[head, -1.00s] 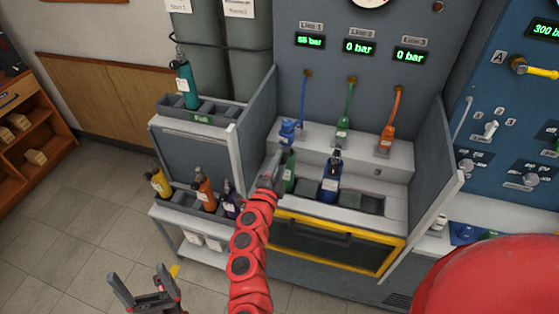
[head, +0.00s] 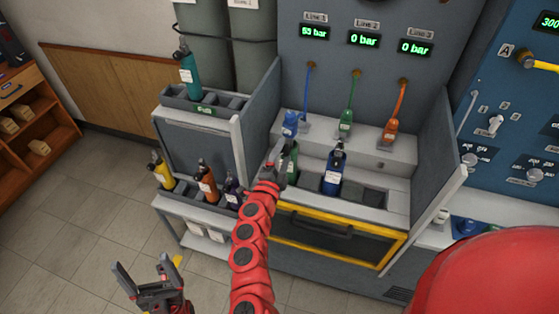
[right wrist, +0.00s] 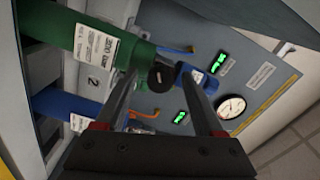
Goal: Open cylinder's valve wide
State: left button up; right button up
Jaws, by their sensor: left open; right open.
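My right gripper (head: 279,158) is open at the green cylinder (head: 292,165) in the bench's left slot, and the arm partly hides that cylinder. In the right wrist view the green cylinder (right wrist: 105,45) ends in a dark round valve knob (right wrist: 161,76). The knob shows between the tips of the open right fingers (right wrist: 160,85); contact cannot be told. A blue connector (right wrist: 204,80) is just past the knob, and it also shows above the cylinder in the head view (head: 290,124). My left gripper (head: 150,280) is open and empty at the lower left, over the floor.
A blue cylinder (head: 334,172) stands beside the green one. Green (head: 346,125) and orange (head: 391,130) hose connectors hang to the right. A teal cylinder (head: 189,68) stands in the upper left rack. Yellow, orange and purple cylinders are in the lower rack. Grey side panels flank the bench.

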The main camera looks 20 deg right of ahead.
jog(key=v, duration=1.7)
jog(key=shift+a, duration=0.2)
jog(key=shift+s, duration=0.15)
